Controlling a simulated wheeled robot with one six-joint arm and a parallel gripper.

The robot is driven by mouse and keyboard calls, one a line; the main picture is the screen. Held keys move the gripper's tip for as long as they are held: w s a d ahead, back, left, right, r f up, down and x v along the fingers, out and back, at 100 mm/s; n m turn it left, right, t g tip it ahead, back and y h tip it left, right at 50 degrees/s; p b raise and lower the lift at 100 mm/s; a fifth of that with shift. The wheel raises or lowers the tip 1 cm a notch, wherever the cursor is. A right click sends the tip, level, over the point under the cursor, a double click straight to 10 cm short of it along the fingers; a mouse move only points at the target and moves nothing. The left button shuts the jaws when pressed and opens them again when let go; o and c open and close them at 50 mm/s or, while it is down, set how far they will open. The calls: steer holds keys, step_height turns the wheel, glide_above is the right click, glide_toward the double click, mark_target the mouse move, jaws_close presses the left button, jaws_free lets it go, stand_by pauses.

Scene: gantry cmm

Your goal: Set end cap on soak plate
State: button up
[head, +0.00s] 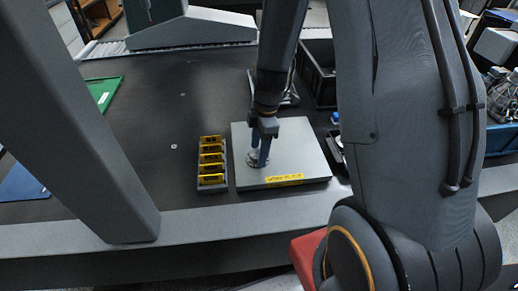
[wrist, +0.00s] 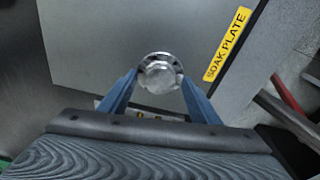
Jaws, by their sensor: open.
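The soak plate (head: 300,150) is a flat grey square plate with a yellow label along its front edge; the label reads "SOAK PLATE" in the wrist view (wrist: 120,40). The end cap (wrist: 160,73) is a round silvery metal flanged part. It appears on the plate, left of the middle, and also shows in the head view (head: 252,159), partly covered by my fingers. My gripper (head: 259,160) is over the cap with its blue fingers pointing down. In the wrist view, the fingers (wrist: 158,88) stand apart on both sides of the cap, with gaps showing.
A grey rack with several yellow-marked slots (head: 211,165) stands just left of the plate. A black bin (head: 318,75) is behind the plate, and a small dark tray (head: 336,147) is at its right. A grey gantry column (head: 85,130) rises at left. The dark table between is mostly clear.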

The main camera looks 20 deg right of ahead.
step_height(320, 180, up, 12)
steer(key=d+b, duration=0.1)
steer(key=s+a+m+h, duration=0.1)
steer(key=s+m, duration=1.2)
steer(key=m, duration=0.4)
steer(key=shift+s, duration=0.15)
steer(key=shift+a, duration=0.1)
